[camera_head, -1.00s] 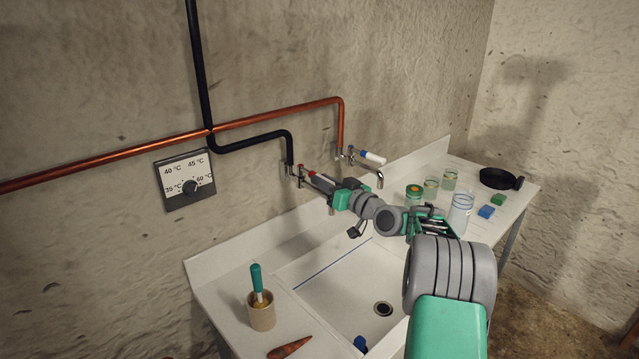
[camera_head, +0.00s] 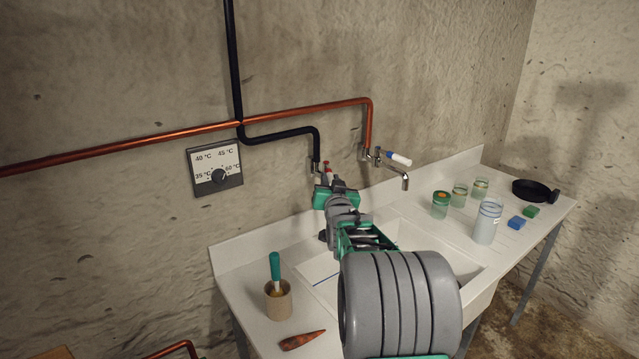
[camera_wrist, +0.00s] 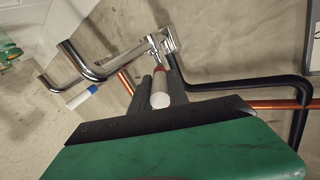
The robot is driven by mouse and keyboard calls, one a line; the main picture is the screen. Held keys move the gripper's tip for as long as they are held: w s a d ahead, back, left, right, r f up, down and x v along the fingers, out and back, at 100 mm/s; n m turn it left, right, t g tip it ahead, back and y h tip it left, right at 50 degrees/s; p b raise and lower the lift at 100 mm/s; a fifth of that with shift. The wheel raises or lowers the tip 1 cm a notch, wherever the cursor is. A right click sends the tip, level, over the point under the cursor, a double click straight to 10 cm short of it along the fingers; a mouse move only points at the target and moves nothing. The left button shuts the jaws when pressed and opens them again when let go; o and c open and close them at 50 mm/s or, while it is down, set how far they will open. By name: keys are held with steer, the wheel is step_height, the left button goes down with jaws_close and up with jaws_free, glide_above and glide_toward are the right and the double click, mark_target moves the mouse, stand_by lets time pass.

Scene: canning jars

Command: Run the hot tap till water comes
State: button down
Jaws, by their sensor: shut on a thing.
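The red-marked tap lever has a white handle (camera_wrist: 160,93) and a red band, and sits on a chrome tap at the end of the black pipe. In the wrist view my gripper (camera_wrist: 160,78) is shut on this handle, one dark finger along each side. In the head view my gripper (camera_head: 328,182) is at this tap and hides most of it. The tap's chrome spout (camera_wrist: 108,67) is clear of the fingers; no water shows at it. A second tap with a blue-marked white lever (camera_head: 399,159) stands to the right, on the copper pipe.
A temperature dial (camera_head: 216,165) is on the wall at left. My arm covers much of the sink (camera_head: 322,270). A brown cup (camera_head: 278,301) holding a green-handled tool stands left. Jars (camera_head: 487,222), a black pan (camera_head: 535,192) and coloured blocks stand on the right counter.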

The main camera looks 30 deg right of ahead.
stand_by(0.3)
steer(key=c, duration=1.3)
jaws_free()
steer(key=b+v, duration=0.2)
steer(key=v, duration=0.5)
steer(key=shift+s+a, duration=0.25)
steer(key=shift+s, duration=0.1)
